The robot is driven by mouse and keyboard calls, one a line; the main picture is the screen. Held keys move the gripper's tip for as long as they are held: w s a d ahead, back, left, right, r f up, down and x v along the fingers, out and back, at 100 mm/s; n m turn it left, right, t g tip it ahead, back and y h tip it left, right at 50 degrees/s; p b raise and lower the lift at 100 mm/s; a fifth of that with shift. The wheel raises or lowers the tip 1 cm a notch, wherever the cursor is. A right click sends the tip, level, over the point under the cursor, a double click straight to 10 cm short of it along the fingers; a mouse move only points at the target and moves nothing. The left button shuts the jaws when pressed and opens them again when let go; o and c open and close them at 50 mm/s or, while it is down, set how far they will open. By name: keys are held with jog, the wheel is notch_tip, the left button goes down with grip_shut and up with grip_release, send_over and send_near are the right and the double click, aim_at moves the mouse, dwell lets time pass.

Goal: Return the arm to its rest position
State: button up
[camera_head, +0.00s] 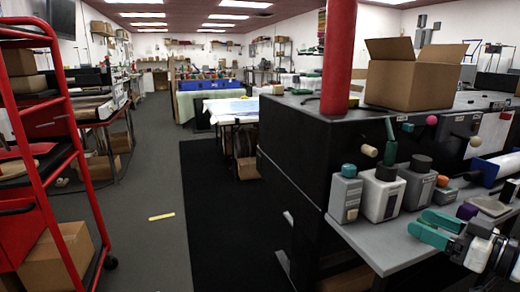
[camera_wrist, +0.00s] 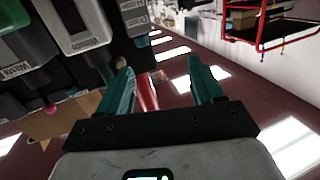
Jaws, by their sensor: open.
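My gripper (camera_head: 424,226) is at the lower right of the head view, with its teal fingers pointing left above the grey bench shelf (camera_head: 385,245). It also shows in the wrist view (camera_wrist: 160,68), where the two teal fingers stand apart with nothing between them. My arm runs off the right edge of the head view. Grey-and-white containers (camera_head: 382,193) stand just left of and behind the gripper. The wrist view is turned over, with containers (camera_wrist: 75,22) at its upper left.
A cardboard box (camera_head: 412,78) sits on the black cabinet (camera_head: 300,150) by a red post (camera_head: 339,55). A red rack (camera_head: 75,130) stands at left. The grey floor (camera_head: 130,195) between is mostly clear, with a yellow strip (camera_head: 161,217) on it.

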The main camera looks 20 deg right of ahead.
jog(key=s+a+f+m+g+h+p, duration=0.1)
jog(key=s+a+f+g+p, duration=0.1)
jog(key=a+f+g, duration=0.4)
jog(key=s+a+f+m+g+p, duration=0.1)
jog(key=s+a+f+m+p, duration=0.1)
jog(key=a+f, duration=0.7)
jog(key=s+a+f+g+h+p, duration=0.2)
jog(key=s+f+g, duration=0.2)
jog(key=s, duration=0.6)
jog(key=s+a+f+g+h+p, duration=0.2)
jog(key=s+f, duration=0.4)
jog(key=s, duration=0.5)
jog(key=g+p, duration=0.1)
jog(key=g, duration=0.1)
jog(key=shift+a+f+m+g+h, duration=0.15)
jog(key=shift+f+m+g+h, duration=0.05)
jog(key=shift+m+g+h, duration=0.1)
